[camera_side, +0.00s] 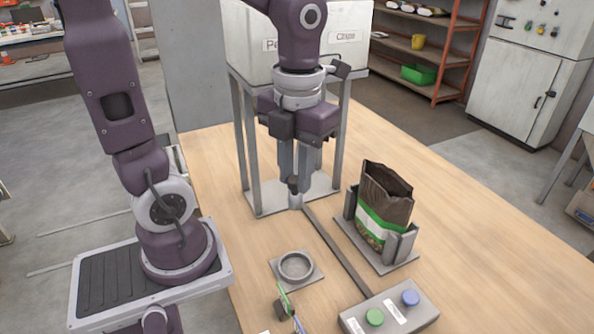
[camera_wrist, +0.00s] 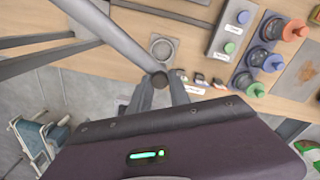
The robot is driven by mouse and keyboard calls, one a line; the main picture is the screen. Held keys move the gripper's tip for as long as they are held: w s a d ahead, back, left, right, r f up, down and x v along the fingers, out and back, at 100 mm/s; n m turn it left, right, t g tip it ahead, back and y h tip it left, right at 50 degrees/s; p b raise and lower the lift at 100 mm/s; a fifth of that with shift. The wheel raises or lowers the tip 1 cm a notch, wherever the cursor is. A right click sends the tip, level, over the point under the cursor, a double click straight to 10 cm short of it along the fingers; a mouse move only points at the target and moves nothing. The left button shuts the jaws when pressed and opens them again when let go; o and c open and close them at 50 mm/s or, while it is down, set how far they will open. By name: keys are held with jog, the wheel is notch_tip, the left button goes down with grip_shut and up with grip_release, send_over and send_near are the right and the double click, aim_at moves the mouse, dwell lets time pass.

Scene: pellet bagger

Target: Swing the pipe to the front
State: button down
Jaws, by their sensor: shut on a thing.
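The grey pipe (camera_wrist: 118,38) runs diagonally from the top left of the wrist view and ends at a dark knob (camera_wrist: 160,79) between my fingertips. My gripper (camera_side: 294,184) points down in front of the bagger frame (camera_side: 243,140) and is shut on the dark knob. In the wrist view, my gripper (camera_wrist: 160,88) has one finger on each side of it. In the side view, my gripper hides most of the pipe. A brown and green bag (camera_side: 385,200) stands open in a holder (camera_side: 404,262) to the right, apart from my gripper.
A round grey dish on a square plate (camera_side: 276,270) lies on the table in front. A box (camera_side: 357,318) with green and blue buttons stands at the front right. Labelled hoppers (camera_side: 345,50) sit above on the frame.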

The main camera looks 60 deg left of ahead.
jog(key=shift+s+a+f, duration=0.1)
jog(key=shift+a, duration=0.05)
jog(key=c, duration=1.2)
grip_release()
notch_tip(320, 180, up, 7)
jog(key=shift+r, duration=0.1)
